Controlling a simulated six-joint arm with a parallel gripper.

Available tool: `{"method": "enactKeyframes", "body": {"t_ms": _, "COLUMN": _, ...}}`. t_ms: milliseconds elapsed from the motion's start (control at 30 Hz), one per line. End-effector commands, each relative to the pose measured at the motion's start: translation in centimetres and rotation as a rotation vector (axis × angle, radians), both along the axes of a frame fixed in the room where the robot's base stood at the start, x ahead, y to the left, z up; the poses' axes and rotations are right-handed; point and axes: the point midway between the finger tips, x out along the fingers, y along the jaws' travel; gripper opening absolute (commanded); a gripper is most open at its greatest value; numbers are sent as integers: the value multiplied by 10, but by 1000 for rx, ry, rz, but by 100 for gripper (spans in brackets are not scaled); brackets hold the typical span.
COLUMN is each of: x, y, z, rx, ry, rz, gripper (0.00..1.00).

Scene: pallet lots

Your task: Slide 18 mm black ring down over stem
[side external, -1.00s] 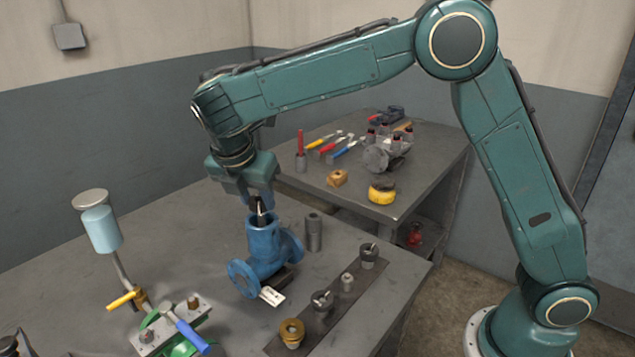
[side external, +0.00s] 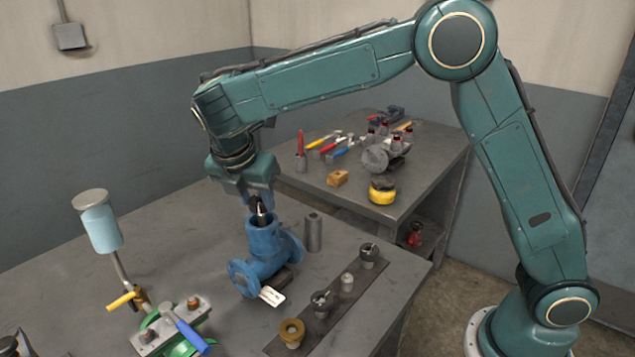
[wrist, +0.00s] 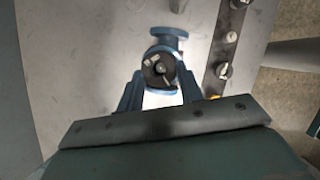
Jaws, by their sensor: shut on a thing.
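The blue valve body (side external: 264,246) stands upright on the bench, with a white tag (side external: 272,296) at its base. The stem (side external: 261,207) shows as a thin, dark and metallic piece between my fingers above the valve's open neck. My gripper (side external: 260,212) is over the neck, pointing down, and shut on the black ring. In the wrist view, the dark round ring (wrist: 151,76) lies in line with the neck, around the stem's centre (wrist: 160,68). The fingers hide part of the ring, and I cannot tell how far down the stem it sits.
A grey cylinder (side external: 313,232) stands close to the right of the valve. A dark strip (side external: 334,308) with several small fittings lies front right. A clamp fixture with a blue-handled tool (side external: 191,335) is front left. A second bench (side external: 418,178) with tools stands behind.

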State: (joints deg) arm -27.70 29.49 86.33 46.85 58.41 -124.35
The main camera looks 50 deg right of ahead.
Motion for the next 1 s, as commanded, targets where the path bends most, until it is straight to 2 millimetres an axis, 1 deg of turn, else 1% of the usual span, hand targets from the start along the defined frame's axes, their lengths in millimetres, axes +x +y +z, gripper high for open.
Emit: {"method": "enactKeyframes", "body": {"t_ms": 1000, "x": 0, "y": 0, "z": -18, "rx": -1, "ry": 1, "rz": 0, "gripper": 14}}
